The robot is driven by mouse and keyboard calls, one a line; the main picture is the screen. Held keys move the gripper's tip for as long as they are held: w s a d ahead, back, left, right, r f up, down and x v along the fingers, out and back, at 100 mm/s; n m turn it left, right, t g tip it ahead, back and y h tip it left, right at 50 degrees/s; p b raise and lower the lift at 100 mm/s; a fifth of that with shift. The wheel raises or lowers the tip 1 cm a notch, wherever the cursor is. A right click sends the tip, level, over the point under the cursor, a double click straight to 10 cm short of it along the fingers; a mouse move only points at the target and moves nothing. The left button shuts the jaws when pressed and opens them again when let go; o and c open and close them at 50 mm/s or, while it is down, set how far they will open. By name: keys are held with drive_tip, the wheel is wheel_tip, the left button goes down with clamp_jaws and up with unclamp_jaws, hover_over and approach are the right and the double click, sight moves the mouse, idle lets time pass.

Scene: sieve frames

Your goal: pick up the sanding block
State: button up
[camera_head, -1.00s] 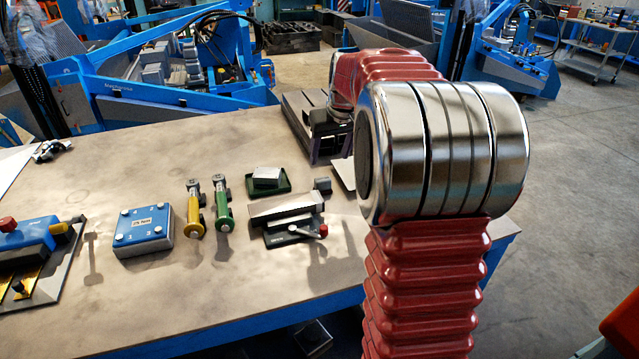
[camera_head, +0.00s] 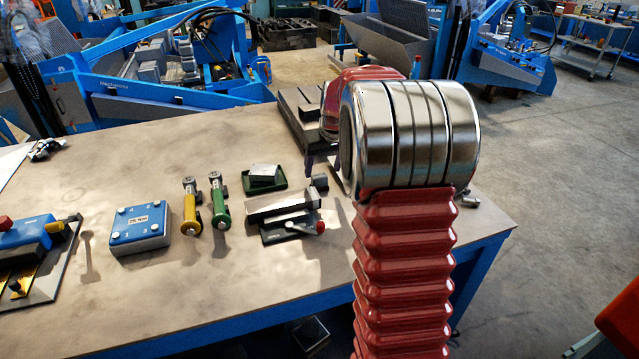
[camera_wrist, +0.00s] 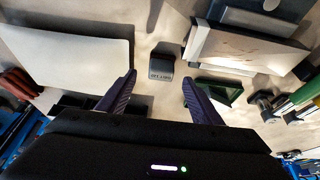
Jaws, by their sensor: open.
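The small dark grey block with a printed label, which looks like the sanding block (camera_wrist: 162,68), lies on the bench in the wrist view. It also shows in the head view (camera_head: 320,183), right of the green tray. My gripper (camera_wrist: 158,82) is open, with its two dark fingers apart and nothing between the tips. In the wrist picture the block appears just beyond the fingertips, between their lines. In the head view my gripper (camera_head: 322,162) is partly hidden by my arm, near and behind the block. The height gap cannot be told.
A green tray (camera_head: 282,185) holding a pale block, and a long grey bar (camera_head: 285,204) on a dark base with a red knob, stand left of the block. A pale plate (camera_wrist: 70,60) lies on the wrist view's left.

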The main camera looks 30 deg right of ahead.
sight(320, 177)
drive_tip(key=shift+w+f, duration=0.1)
drive_tip(key=shift+f, duration=0.2)
drive_tip(key=shift+x, duration=2.6)
drive_tip(key=shift+a, duration=0.1)
drive_tip(key=shift+c, duration=0.2)
drive_tip(key=c, duration=1)
